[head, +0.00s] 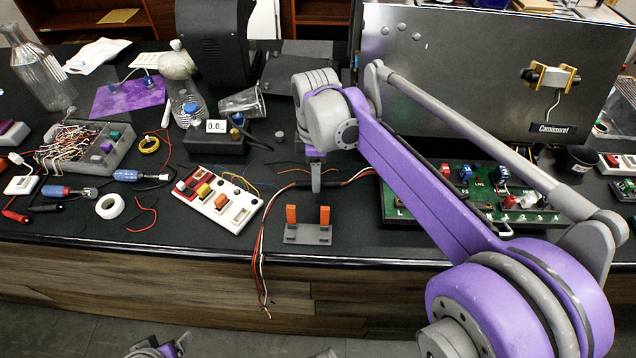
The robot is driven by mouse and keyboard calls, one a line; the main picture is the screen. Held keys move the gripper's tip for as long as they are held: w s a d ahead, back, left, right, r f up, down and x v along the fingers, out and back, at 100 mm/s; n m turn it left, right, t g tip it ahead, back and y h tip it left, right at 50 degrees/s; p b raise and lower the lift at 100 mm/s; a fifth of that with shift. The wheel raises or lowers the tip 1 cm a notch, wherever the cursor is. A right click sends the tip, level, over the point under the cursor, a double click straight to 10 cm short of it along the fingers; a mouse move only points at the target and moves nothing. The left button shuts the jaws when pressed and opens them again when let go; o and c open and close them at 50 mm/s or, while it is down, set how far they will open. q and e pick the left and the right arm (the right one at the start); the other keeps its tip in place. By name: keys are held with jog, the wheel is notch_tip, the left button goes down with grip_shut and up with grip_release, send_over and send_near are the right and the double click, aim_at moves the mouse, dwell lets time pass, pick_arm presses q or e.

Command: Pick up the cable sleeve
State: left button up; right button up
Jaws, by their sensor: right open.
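A bundle of red, white and black wires (262,235) lies on the black bench top and hangs over its front edge. A dark stretch around the wires, which looks like the cable sleeve (300,184), lies at the middle of the bench. My right gripper (316,188) points down right at this dark stretch and hides part of it. It is open; the fingers are seen edge-on, and I cannot tell whether they straddle the sleeve or touch it.
A grey stand with two orange posts (307,236) is just in front of the gripper. A white switch panel (217,199) lies to the left, a green circuit board (405,205) to the right under my arm. A large grey panel (480,70) stands behind.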

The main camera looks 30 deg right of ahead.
jog(key=shift+f, duration=0.65)
grip_shut()
pick_arm(q)
jog(key=shift+f, duration=0.1)
